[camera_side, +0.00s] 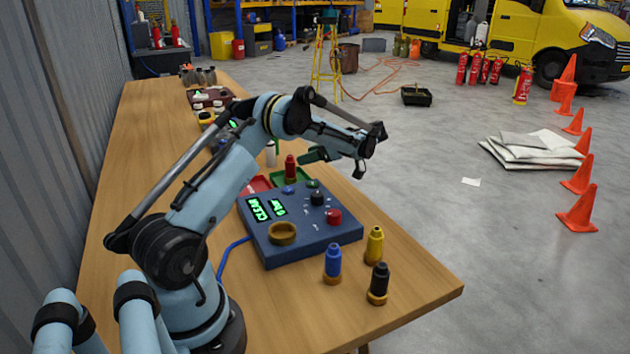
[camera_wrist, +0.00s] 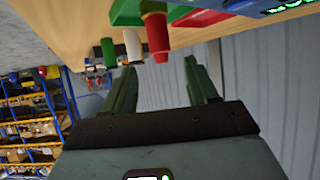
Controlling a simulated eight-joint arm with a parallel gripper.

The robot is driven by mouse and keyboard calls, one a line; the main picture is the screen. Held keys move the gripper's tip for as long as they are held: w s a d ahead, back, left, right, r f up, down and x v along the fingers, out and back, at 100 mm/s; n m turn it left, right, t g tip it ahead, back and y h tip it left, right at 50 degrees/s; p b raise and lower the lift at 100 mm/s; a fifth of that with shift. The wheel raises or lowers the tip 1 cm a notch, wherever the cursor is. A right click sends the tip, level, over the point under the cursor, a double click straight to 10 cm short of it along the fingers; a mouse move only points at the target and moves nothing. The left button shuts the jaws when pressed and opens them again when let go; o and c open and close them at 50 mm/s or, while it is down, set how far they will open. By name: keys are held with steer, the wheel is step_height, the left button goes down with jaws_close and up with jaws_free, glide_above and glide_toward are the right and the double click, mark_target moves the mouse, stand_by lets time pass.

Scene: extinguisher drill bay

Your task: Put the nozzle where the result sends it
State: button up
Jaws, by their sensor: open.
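A red nozzle (camera_side: 290,167) stands upright in the green tray (camera_side: 309,181) behind the blue test box (camera_side: 262,240). The red nozzle also shows in the wrist view (camera_wrist: 158,38), beyond my fingertips. A red tray (camera_side: 254,186) lies left of the green one and looks empty. The box's left display reads "CLEAR"; I cannot read the other surely. The brass ring socket (camera_side: 282,234) on the box is empty. My gripper (camera_side: 312,155) is open and empty, above and to the right of the red nozzle; it also shows in the wrist view (camera_wrist: 161,68).
White (camera_wrist: 133,44) and green (camera_wrist: 108,51) nozzles stand near the red one. Blue (camera_side: 332,261), yellow (camera_side: 375,244) and black (camera_side: 378,281) nozzles stand at the table's front right. The box carries a black knob (camera_side: 318,198) and red button (camera_side: 334,216).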

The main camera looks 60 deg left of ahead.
steer(key=w+d+r+m+t+h, duration=0.1)
steer(key=d+r+m+t, duration=0.4)
steer(key=d, duration=0.4)
steer(key=w+d+r+m+t+h, duration=0.1)
steer(key=d+r+m+t+h, duration=0.2)
steer(key=d+m, duration=0.55)
steer(key=s+d+f+m+t+h, duration=0.1)
steer(key=s+d+m+t+h, duration=0.1)
steer(key=s+d+m, duration=0.3)
steer(key=s+d+f+m+t+h, duration=0.1)
steer(key=s+d+m+t+h, duration=0.2)
steer(key=d, duration=1.1)
steer(key=s+m+t, duration=0.1)
steer(key=s+m, duration=0.2)
steer(key=m, duration=0.1)
steer(key=shift+f+t+h, duration=0.15)
steer(key=shift+t+h, duration=0.15)
steer(key=shift+t, duration=0.1)
